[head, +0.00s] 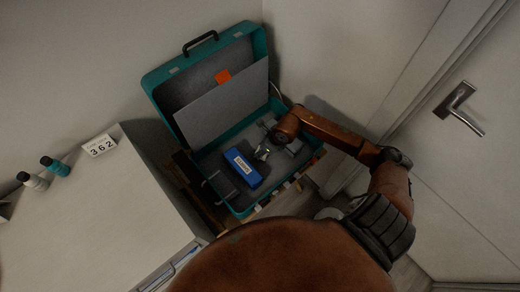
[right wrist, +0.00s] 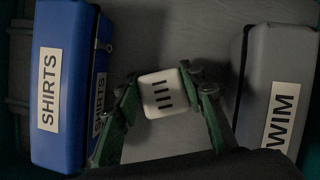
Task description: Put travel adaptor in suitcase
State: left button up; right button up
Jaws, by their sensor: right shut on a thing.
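The teal suitcase (head: 164,75) stands open with its lid leaning back. The small white travel adaptor with dark slots (right wrist: 155,104) is between the fingertips of my right gripper (right wrist: 164,94). In the head view, my right gripper (head: 264,152) reaches into the suitcase's base from the right. The gripper is shut on the adaptor, over bare grey lining between two packed cases. I cannot tell whether the adaptor touches the lining. My left gripper is not in view.
A blue case marked SHIRTS (head: 242,168) lies left of the adaptor, and a grey case marked SWIM (right wrist: 281,95) lies right. A pale cabinet (head: 100,220) with bottles and a number block (head: 100,146) stands left. A door (head: 465,180) is at right.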

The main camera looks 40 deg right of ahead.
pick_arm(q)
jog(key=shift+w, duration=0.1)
pick_arm(e)
jog(key=o, duration=1.2)
jog(key=shift+c, duration=0.2)
jog(key=shift+s+r, duration=0.1)
jog(key=shift+r, duration=0.2)
jog(key=p+v, duration=0.2)
jog(key=v, duration=0.2)
jog(key=shift+d+r, duration=0.1)
jog(key=shift+r, duration=0.15)
pick_arm(q)
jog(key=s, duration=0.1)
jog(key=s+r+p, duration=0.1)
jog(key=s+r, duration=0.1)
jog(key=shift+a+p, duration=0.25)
jog(key=shift+p, duration=0.1)
pick_arm(e)
jog(key=v, duration=0.7)
jog(key=shift+s, duration=0.1)
